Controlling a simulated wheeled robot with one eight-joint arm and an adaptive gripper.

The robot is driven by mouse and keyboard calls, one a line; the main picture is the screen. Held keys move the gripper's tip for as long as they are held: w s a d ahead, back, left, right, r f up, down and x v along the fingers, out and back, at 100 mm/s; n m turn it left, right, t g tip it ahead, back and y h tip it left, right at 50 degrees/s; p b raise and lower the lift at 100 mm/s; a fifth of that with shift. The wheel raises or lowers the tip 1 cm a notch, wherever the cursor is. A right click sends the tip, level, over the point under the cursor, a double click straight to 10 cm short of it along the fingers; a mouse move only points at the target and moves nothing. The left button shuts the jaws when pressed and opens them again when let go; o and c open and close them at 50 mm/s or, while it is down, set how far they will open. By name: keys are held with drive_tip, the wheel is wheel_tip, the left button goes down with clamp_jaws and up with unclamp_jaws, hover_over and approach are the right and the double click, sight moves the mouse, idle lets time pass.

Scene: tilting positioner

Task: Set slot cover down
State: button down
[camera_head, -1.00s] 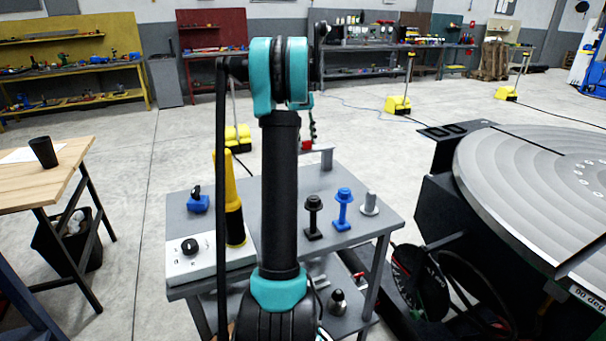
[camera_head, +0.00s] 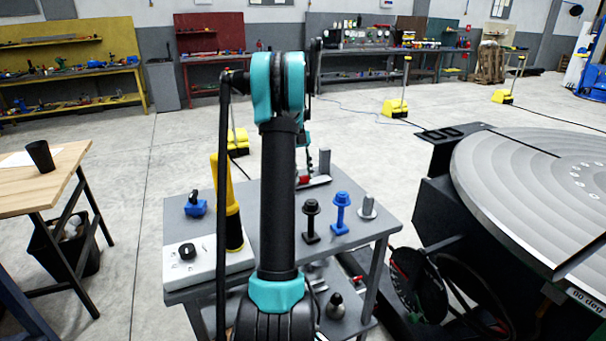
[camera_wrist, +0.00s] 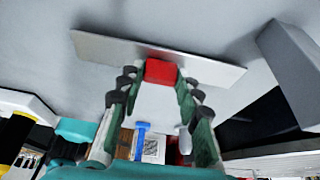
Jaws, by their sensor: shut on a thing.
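The slot cover is a thin, flat grey plate (camera_wrist: 110,48) with a red block grip (camera_wrist: 160,71). My gripper (camera_wrist: 160,78) is shut on the red block, with one finger on each side. In the head view the red block (camera_head: 304,180) and the plate's right end (camera_head: 321,181) show beside my arm, low over the far part of the grey cart top (camera_head: 352,243). My arm hides the rest of the plate. Whether the plate touches the cart top is not clear.
A grey upright block (camera_head: 325,160) stands close by the plate. Black (camera_head: 311,222) and blue (camera_head: 341,213) bolt-like pieces and a grey peg (camera_head: 367,207) stand nearer. A yellow-black tool (camera_head: 232,215) and a blue clamp-like piece (camera_head: 195,205) are left. The round positioner table (camera_head: 540,180) is right.

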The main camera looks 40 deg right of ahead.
drive_tip(key=shift+f, duration=0.1)
drive_tip(key=c, duration=1)
unclamp_jaws()
drive_tip(key=shift+c, duration=0.2)
drive_tip(key=v, duration=1.2)
